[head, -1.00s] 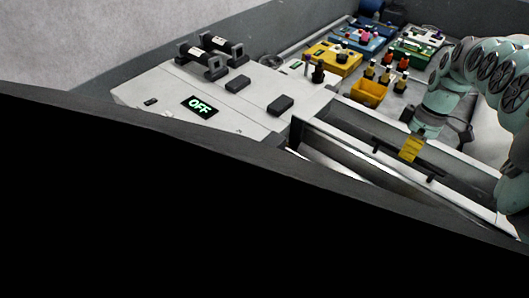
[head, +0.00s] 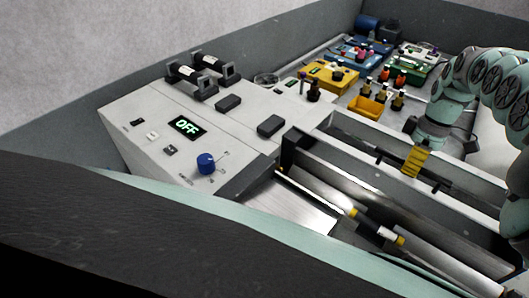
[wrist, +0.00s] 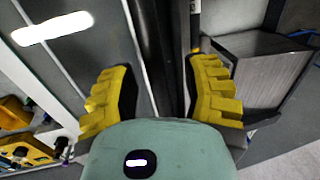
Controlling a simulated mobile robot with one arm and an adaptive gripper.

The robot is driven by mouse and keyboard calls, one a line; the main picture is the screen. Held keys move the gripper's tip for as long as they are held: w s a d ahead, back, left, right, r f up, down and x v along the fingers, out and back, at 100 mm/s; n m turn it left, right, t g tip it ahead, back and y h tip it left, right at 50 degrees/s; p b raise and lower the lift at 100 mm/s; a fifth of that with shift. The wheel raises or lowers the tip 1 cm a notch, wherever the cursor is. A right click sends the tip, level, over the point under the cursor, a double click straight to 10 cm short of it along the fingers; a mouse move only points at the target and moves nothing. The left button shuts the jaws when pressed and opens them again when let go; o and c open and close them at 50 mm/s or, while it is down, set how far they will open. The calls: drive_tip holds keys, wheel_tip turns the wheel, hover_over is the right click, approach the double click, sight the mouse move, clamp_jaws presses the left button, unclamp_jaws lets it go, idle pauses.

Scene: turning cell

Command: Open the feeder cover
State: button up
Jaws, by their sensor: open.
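The feeder (head: 300,205) is a long trough at the lower right of the head view. A long grey panel (head: 345,178), apparently its cover, stands along the trough, with the bright metal inside visible in front of it. How far it is open I cannot tell. My gripper (head: 414,162) points down at the panel's far side, near its upper edge and small black brackets. In the wrist view my gripper (wrist: 163,85) has its yellow fingers apart, with dark upright bars showing between them. Whether a finger touches the panel I cannot tell.
A white control box with a green OFF display (head: 187,127) and a blue knob (head: 206,163) stands left of the feeder. A yellow-banded rod (head: 375,227) lies in the trough.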

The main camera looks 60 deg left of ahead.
drive_tip(key=shift+r, duration=0.15)
wheel_tip(320, 180, up, 12)
drive_tip(key=w, duration=0.2)
drive_tip(key=shift+a+f, duration=0.2)
drive_tip(key=shift+a, duration=0.2)
drive_tip(key=shift+w, duration=0.15)
